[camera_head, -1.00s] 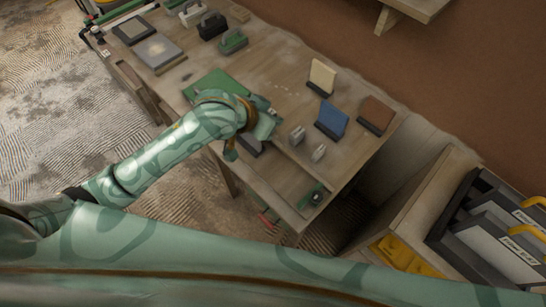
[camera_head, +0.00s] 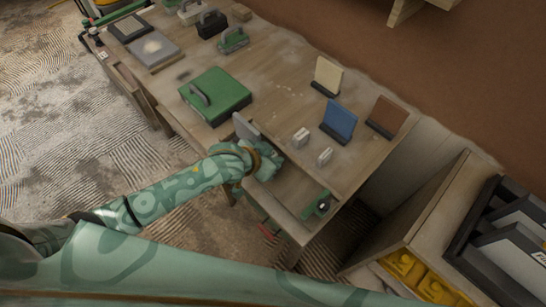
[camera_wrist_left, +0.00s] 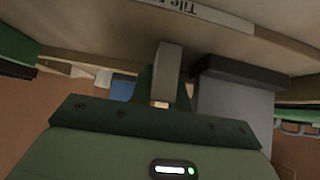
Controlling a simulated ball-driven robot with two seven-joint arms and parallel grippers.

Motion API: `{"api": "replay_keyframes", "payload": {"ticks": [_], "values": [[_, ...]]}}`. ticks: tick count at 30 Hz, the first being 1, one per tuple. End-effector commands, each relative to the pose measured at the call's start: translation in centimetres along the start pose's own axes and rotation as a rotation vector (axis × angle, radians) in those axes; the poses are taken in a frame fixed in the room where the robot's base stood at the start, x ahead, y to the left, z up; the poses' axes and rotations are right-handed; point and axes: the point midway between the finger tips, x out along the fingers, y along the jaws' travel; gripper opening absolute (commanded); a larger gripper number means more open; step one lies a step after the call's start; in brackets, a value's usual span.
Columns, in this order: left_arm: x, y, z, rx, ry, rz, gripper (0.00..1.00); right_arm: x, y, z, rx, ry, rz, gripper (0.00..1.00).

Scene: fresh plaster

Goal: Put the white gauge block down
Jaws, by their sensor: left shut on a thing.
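My left gripper (camera_head: 270,163) is over the front part of the workbench (camera_head: 290,90), just right of a grey panel in a dark stand (camera_head: 245,128). In the left wrist view, which is upside down, the fingers are shut on a small pale block, the white gauge block (camera_wrist_left: 168,72). Its end is close to the bench surface; I cannot tell whether it touches. In the head view the gripper hides it. Two similar pale blocks (camera_head: 301,136) (camera_head: 325,155) stand on the bench to the right. My right gripper is not in view.
A green case (camera_head: 216,96) lies left of the gripper. Cream (camera_head: 328,75), blue (camera_head: 339,119) and brown (camera_head: 387,116) panels stand toward the wall. A green tool (camera_head: 318,206) lies near the front right. The bench middle is mostly clear.

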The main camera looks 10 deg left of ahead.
Motion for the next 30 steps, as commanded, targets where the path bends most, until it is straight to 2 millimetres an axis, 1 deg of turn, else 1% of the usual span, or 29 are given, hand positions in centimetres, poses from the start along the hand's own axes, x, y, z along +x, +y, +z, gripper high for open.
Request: {"api": "replay_keyframes", "payload": {"ticks": [5, 9, 10, 11, 21, 23, 26, 30], "values": [[-0.1, 0.0, -0.2, 0.001, 0.002, 0.000, 0.00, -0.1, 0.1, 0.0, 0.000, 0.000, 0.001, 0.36], [0.1, 0.0, 0.1, 0.001, 0.001, 0.000, 0.00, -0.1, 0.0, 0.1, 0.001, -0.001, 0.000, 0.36], [0.1, 0.0, 0.1, 0.001, 0.001, 0.000, 0.20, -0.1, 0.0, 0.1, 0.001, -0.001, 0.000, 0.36], [0.1, 0.0, 0.1, 0.001, 0.001, -0.001, 0.27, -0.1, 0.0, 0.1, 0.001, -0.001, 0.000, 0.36], [-0.2, 0.0, -0.2, 0.001, 0.002, -0.001, 0.27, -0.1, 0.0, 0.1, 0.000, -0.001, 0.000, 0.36], [-0.9, 0.0, -0.3, 0.001, 0.001, -0.001, 0.27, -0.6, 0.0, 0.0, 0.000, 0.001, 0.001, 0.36], [-3.0, 0.0, -0.4, 0.002, 0.001, -0.001, 0.27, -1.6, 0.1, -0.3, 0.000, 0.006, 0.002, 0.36], [-6.5, 0.0, -0.5, 0.003, 0.001, -0.002, 0.27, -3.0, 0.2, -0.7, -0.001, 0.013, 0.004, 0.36]]}}
